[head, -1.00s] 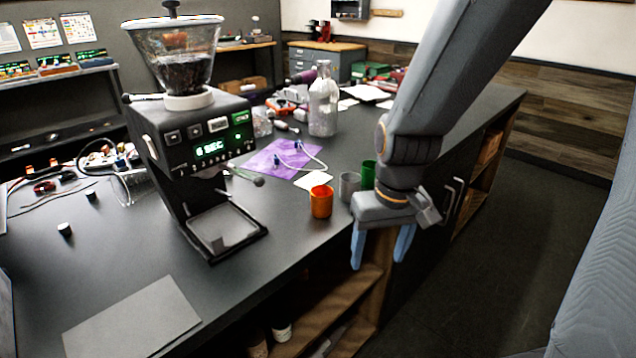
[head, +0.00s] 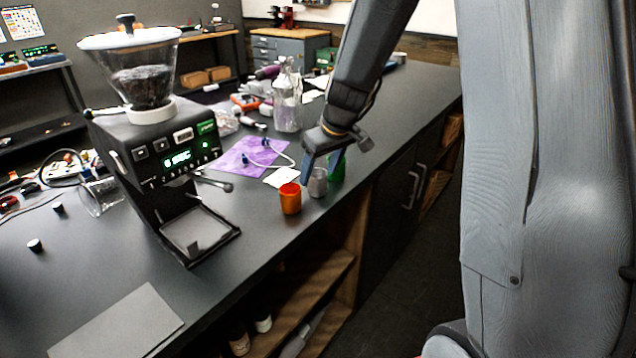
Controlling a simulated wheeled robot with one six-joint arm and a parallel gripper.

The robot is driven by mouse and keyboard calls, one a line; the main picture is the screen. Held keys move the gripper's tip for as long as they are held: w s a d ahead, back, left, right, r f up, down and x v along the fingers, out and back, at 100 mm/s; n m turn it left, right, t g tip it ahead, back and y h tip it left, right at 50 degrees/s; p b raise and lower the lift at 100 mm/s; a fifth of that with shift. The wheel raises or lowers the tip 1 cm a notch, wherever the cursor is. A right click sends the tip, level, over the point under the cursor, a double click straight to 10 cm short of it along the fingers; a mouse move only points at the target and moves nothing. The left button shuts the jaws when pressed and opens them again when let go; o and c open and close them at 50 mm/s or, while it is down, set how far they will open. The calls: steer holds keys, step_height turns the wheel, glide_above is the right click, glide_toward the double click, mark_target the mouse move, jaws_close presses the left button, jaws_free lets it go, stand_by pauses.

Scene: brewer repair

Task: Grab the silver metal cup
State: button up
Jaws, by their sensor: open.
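The silver metal cup (head: 318,184) stands upright on the dark counter, between an orange cup (head: 290,199) on its left and a green cup (head: 337,168) on its right and a little behind. My gripper (head: 321,172) points down at the silver cup with its blue fingers apart. One finger is by the cup's left rim and the other is on its right, in front of the green cup. Whether the fingers touch the silver cup cannot be told. The fingers hide part of the silver and green cups.
A coffee grinder (head: 157,143) with a bean hopper stands to the left. The counter's front edge is close to the cups. A grey sheet (head: 118,325) lies at the front left.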

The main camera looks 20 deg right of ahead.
mark_target(317, 177)
steer(key=shift+p+x, duration=0.35)
steer(key=shift+x, duration=1.4)
steer(key=c, duration=1.1)
steer(key=shift+c, duration=0.2)
